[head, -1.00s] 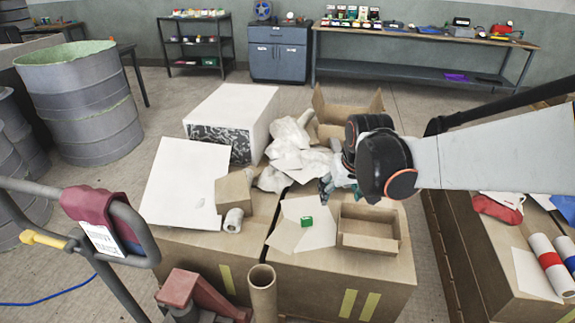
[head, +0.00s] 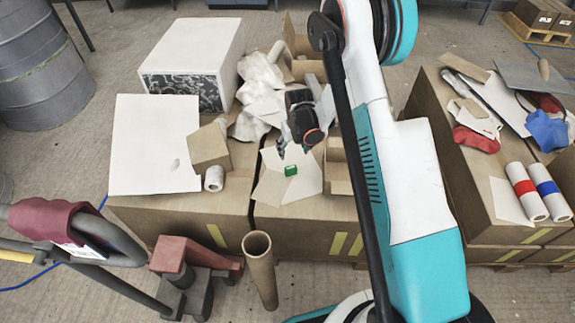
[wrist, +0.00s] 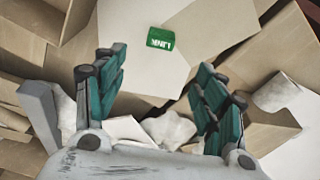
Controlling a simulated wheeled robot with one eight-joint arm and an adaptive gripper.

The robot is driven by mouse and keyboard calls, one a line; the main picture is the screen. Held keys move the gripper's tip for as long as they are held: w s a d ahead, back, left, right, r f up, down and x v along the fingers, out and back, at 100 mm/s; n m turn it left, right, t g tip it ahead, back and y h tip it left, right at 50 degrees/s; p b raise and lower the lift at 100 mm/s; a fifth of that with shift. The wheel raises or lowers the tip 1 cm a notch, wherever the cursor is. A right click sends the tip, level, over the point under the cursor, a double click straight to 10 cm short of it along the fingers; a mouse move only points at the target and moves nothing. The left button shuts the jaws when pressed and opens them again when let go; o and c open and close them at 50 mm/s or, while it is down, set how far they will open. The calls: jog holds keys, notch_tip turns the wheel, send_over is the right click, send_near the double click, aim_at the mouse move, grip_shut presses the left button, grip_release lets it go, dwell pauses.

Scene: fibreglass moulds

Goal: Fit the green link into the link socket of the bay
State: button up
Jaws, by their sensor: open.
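The green link (head: 291,170) is a small green block lying on a pale sheet on the right cardboard box top. In the wrist view the green link (wrist: 160,39) shows a white "LINK" label, upside down, ahead of the fingertips. My gripper (head: 294,150) hangs just behind the link in the head view, above the box top. In the wrist view my gripper (wrist: 160,64) is open, its teal-padded fingers wide apart with nothing between them. The link is clear of both fingers. I cannot make out the bay or its link socket in either view.
A small open carton (head: 338,178) stands right of the link, partly hidden by my arm. A brown block (head: 209,147), a white roll (head: 214,179) and crumpled white cloth (head: 258,75) lie to the left. A cardboard tube (head: 259,270) stands in front of the boxes.

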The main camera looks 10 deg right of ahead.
jog(key=b, duration=0.3)
send_near(291, 168)
jog(key=f, duration=0.2)
jog(key=w+f, duration=0.1)
jog(key=f, duration=0.2)
jog(key=shift+w+a+f, duration=0.1)
jog(key=shift+f, duration=0.05)
jog(key=shift+w+f+b, duration=0.15)
jog(key=shift+f+b, duration=0.55)
jog(key=shift+f, duration=0.65)
jog(key=shift+w+f+b, duration=0.2)
jog(key=shift+f+b, duration=0.5)
jog(key=shift+f, duration=0.65)
jog(key=shift+r, duration=0.1)
jog(key=c, duration=1.1)
jog(key=shift+r, duration=0.1)
notch_tip(291, 168, up, 20)
jog(key=p, duration=0.7)
jog(key=shift+s, duration=0.15)
jog(key=shift+c, duration=0.3)
